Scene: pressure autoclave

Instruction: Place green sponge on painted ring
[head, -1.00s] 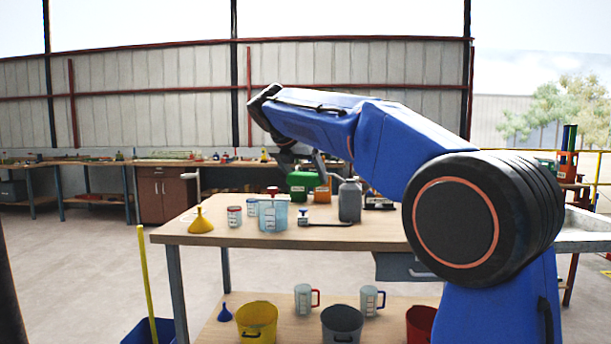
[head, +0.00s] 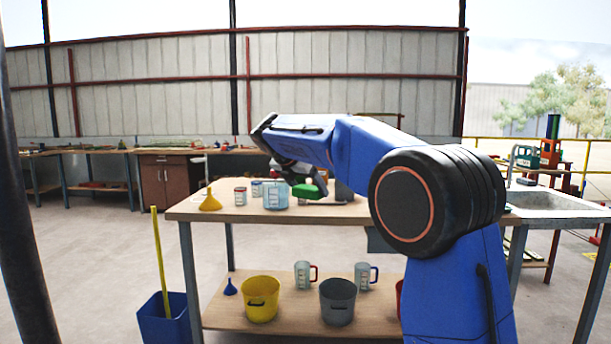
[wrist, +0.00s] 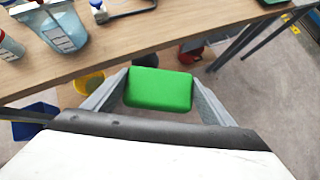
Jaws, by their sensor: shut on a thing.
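The green sponge (wrist: 159,90) is a bright green block held between the two grey fingers of my gripper (wrist: 160,84) in the wrist view. My gripper is shut on it, with one finger at each side, and holds it clear of the floor below and near the table's front edge. In the head view the green sponge (head: 309,190) shows at the end of my arm, in front of the tabletop, and my gripper there is partly hidden. I see no painted ring in either view.
The wooden table (head: 245,214) carries a yellow funnel (head: 210,202), a blue-tinted jug (head: 275,195) and a small jar (head: 240,196). Its lower shelf holds a yellow bucket (head: 260,313) and a grey bucket (head: 337,318). A sink (head: 560,197) stands right. Open floor lies left.

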